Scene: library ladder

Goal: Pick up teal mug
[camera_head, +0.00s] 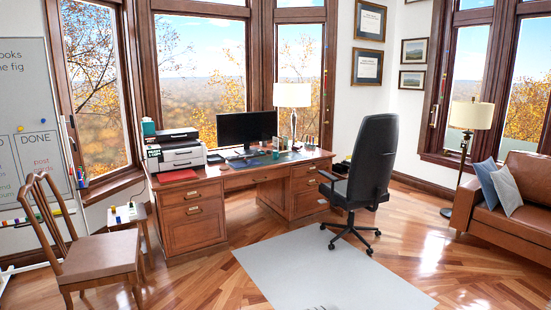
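No teal mug can be made out with certainty. A small teal object (276,155) lies on the wooden desk (233,180) in front of the black monitor (247,130), too small to tell its shape. Another teal item (149,128) stands at the desk's left end by the printer (175,149). It is partly hidden, and I cannot tell whether it is a mug. My gripper is not clearly in view, and nothing shows it near the desk.
A black office chair (366,170) stands at the desk's right front, partly on a pale rug (325,272). A wooden chair (99,256) and small side table (126,215) stand left. A brown sofa (515,222) is at right. The floor between is open.

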